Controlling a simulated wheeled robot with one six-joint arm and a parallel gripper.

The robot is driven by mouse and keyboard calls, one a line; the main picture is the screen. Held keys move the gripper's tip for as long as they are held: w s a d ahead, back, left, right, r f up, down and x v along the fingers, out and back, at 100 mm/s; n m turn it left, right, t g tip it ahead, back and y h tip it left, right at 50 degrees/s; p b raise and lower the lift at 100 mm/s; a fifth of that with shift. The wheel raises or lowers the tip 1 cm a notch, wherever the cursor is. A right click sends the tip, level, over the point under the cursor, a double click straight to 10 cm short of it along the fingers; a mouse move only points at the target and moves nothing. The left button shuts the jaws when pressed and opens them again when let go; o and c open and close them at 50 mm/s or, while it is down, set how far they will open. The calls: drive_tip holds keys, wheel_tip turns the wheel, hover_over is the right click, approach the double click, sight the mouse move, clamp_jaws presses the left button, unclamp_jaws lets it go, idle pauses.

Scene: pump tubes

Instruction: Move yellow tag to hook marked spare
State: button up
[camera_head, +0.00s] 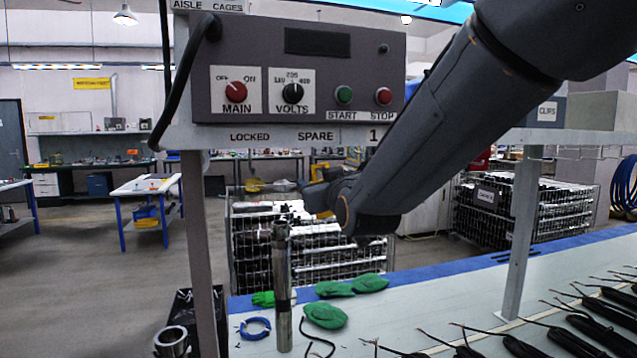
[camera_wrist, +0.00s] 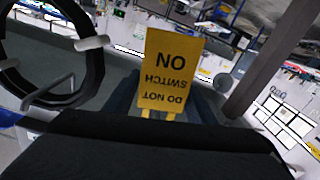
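The yellow tag (camera_wrist: 170,68), lettered DO NOT SWITCH ON, appears upside down in the wrist view. It sits between the dark fingers of my gripper (camera_wrist: 168,102), which flank its sides; its lower end is hidden by the gripper body. In the head view my gripper (camera_head: 322,192) is below the control panel, with a bit of yellow at its tip. The SPARE label (camera_head: 315,136) is on the panel's lower rail, between LOCKED (camera_head: 250,136) and 1 (camera_head: 373,136). Pale pegs (camera_wrist: 90,43) show at the left in the wrist view; which labels they belong to cannot be told.
The control panel (camera_head: 265,65) and its post (camera_head: 200,245) stand close to my arm. A black cable loop (camera_wrist: 96,65) is left of the tag. A metal tube (camera_head: 283,300) stands upright below my gripper, near green pads (camera_head: 325,316). Black cables (camera_head: 525,347) lie at right.

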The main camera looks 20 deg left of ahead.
drive_tip(key=shift+o, duration=1.1)
drive_tip(key=shift+s, duration=0.1)
